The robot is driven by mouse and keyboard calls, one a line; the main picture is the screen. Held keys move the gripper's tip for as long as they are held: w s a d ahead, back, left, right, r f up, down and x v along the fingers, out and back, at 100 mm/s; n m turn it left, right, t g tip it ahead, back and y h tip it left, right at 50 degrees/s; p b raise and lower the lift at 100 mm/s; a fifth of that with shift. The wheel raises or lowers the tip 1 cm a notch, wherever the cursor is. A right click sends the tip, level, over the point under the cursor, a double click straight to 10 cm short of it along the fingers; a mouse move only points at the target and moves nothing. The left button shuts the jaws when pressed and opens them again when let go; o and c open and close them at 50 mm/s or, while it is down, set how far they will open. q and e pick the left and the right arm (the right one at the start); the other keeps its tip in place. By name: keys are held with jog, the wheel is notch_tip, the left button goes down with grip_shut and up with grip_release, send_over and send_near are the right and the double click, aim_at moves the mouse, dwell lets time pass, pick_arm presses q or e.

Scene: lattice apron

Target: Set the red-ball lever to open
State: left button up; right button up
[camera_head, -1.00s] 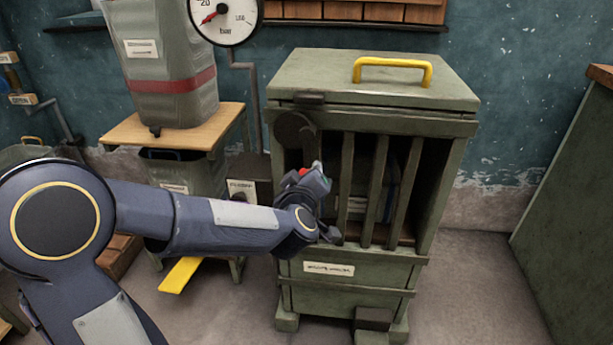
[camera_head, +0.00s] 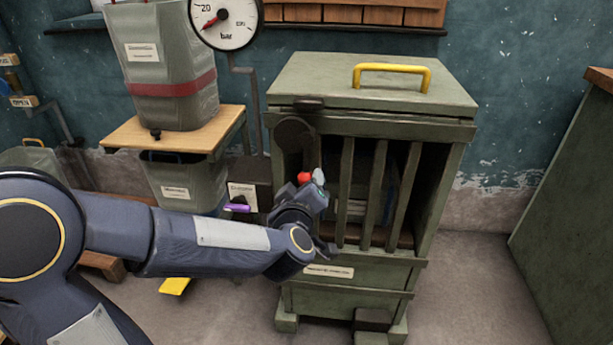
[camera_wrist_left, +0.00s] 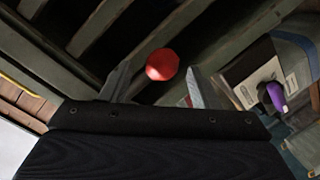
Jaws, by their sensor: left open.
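The red ball (camera_head: 304,178) of the lever shows at the left side of the green slatted cabinet (camera_head: 375,122). In the left wrist view the red ball (camera_wrist_left: 162,64) lies between and just beyond the two finger tips. The lever's arm is hidden. My left gripper (camera_head: 322,212) is in front of the cabinet's slats, close to the ball. In the wrist view its fingers (camera_wrist_left: 158,84) are apart, with nothing clearly held between them. I cannot tell whether either finger touches the ball. My right gripper is not in view.
A purple handle (camera_head: 237,208) sticks out by a labelled box left of the cabinet; it also shows in the wrist view (camera_wrist_left: 272,97). A grey bin (camera_head: 165,65) stands on a wooden-topped stand (camera_head: 178,135). A yellow handle (camera_head: 392,66) tops the cabinet. Floor right of the cabinet is clear.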

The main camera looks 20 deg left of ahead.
pick_arm(q)
jog(key=shift+p+v, duration=0.35)
jog(key=shift+v, duration=1.55)
jog(key=shift+r, duration=0.1)
jog(key=s+f+m+g+h, duration=0.4)
jog(key=s+m+g, duration=0.1)
jog(key=s, duration=0.7)
jog(key=s+f+m+g+h, duration=0.4)
jog(key=s+m+g, duration=0.1)
jog(key=s, duration=0.7)
notch_tip(320, 180, up, 30)
jog(key=p, duration=3)
jog(key=shift+r, duration=0.2)
